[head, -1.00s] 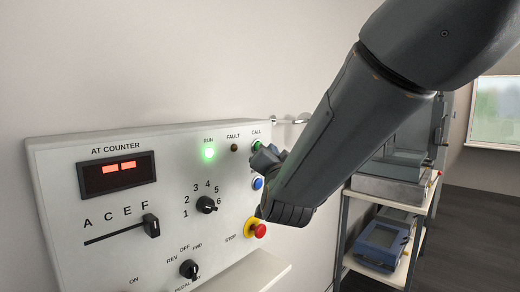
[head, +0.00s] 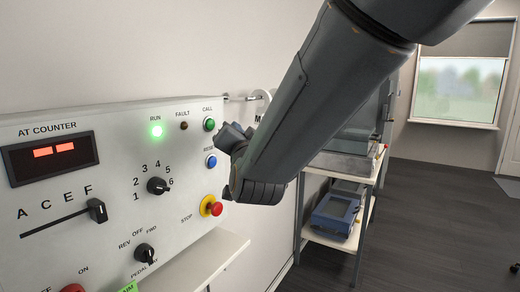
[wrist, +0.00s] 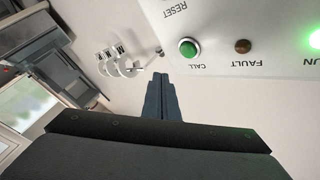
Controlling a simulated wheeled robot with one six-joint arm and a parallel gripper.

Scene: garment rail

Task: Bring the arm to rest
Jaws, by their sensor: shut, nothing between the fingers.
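My gripper (wrist: 162,82) shows in the wrist view with its two dark fingers together and nothing between them. In the head view my arm comes down from the top right, and the gripper's fingers are mostly hidden behind the wrist. The wrist's dark end stands just right of a white control panel (head: 110,215), with the CALL, RESET and STOP buttons in clear view. In the wrist view the panel is upside down, and the green CALL button (wrist: 188,47) is right of the fingertips, apart from them in the picture.
A rail (head: 238,98) with white lettered rings (wrist: 120,62) sticks out beyond the panel. A shelf rack (head: 350,225) with a blue device (head: 335,214) stands to the right. A pale ledge (head: 205,262) runs below the panel. The dark floor (head: 430,230) at right is clear.

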